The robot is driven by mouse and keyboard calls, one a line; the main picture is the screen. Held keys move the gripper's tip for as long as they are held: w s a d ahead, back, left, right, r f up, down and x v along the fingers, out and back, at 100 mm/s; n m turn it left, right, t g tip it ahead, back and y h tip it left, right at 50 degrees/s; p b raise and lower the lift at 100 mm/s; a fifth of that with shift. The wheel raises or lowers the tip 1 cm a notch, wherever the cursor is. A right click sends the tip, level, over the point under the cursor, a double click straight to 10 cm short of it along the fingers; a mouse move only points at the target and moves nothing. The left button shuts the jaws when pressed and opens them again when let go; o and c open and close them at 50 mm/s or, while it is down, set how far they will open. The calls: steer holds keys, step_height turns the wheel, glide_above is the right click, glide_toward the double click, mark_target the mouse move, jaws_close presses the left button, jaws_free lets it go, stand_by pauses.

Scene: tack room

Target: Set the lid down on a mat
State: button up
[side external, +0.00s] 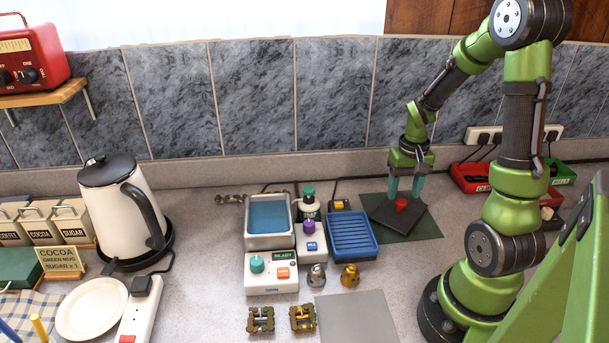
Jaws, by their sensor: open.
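The lid (389,218) is a dark, flat, square piece with a red knob (401,204) on top. It lies on the dark green mat (428,227) at the right of the counter, turned at an angle to it. From this view I cannot tell whether it lies fully flat. My gripper (404,196) points down over the lid, its two teal fingers apart on either side of the red knob. Whether a finger touches the knob cannot be told. A plain grey mat (358,318) lies bare at the front edge.
A blue ribbed tray (352,236) stands just left of the lid. Left of it are a metal basin (270,243), a dispenser bottle (309,208) and control boxes (271,286). Red (468,184) and green (562,178) bins stand behind my arm. A kettle (118,215) stands far left.

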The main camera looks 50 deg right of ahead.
mark_target(402, 201)
step_height(402, 201, up, 9)
steer(key=a+r+n+t+y, duration=0.1)
steer(key=a+r, duration=0.4)
steer(key=a, duration=0.7)
steer(key=a+r+n+t+y, duration=0.1)
steer(key=a+r+n+t, duration=0.3)
steer(key=a, duration=0.7)
steer(key=shift+a+r+t, duration=0.35)
steer(key=shift+a+t, duration=0.05)
steer(key=shift+t, duration=0.7)
